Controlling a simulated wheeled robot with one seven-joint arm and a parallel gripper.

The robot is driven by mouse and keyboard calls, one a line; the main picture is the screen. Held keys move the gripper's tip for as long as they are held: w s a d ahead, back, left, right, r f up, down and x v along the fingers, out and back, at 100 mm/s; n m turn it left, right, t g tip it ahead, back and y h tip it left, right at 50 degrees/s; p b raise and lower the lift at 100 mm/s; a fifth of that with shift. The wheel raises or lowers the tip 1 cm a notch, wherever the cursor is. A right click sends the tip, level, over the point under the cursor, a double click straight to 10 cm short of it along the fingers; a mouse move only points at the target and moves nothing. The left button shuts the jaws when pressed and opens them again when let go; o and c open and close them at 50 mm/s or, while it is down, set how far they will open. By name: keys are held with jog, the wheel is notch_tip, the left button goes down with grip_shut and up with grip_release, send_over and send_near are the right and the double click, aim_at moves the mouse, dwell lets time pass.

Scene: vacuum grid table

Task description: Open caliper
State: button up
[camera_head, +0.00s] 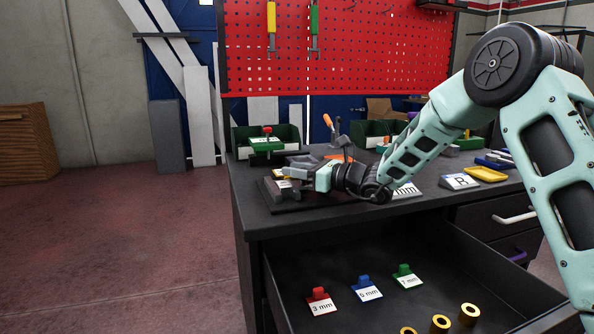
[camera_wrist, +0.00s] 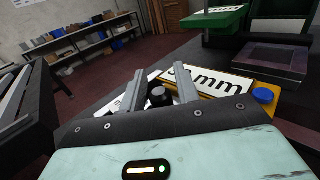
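A flat device with a white face reading "mm", a yellow edge and a blue knob (camera_wrist: 262,93) lies just beyond my gripper in the wrist view; I take it to be the caliper (camera_wrist: 208,80). A black round knob (camera_wrist: 157,96) stands between the fingers. Whether a finger touches it I cannot tell.
A green stand (camera_head: 266,144) is behind my gripper. A sign reading "mm" (camera_head: 404,190), an "R" sign (camera_head: 460,181) and a yellow tray (camera_head: 486,174) are farther right. The open drawer below holds red (camera_head: 319,301), blue (camera_head: 366,289) and green (camera_head: 406,277) labels and several yellow rings (camera_head: 440,323).

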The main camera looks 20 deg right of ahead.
grip_shut()
jog(key=shift+w+d, duration=0.1)
jog(key=shift+d, duration=1.6)
jog(key=shift+o, duration=1.9)
grip_release()
jog(key=shift+d, duration=0.1)
jog(key=v, duration=1.7)
jog(key=shift+s+p, duration=0.25)
jog(key=shift+p, duration=0.1)
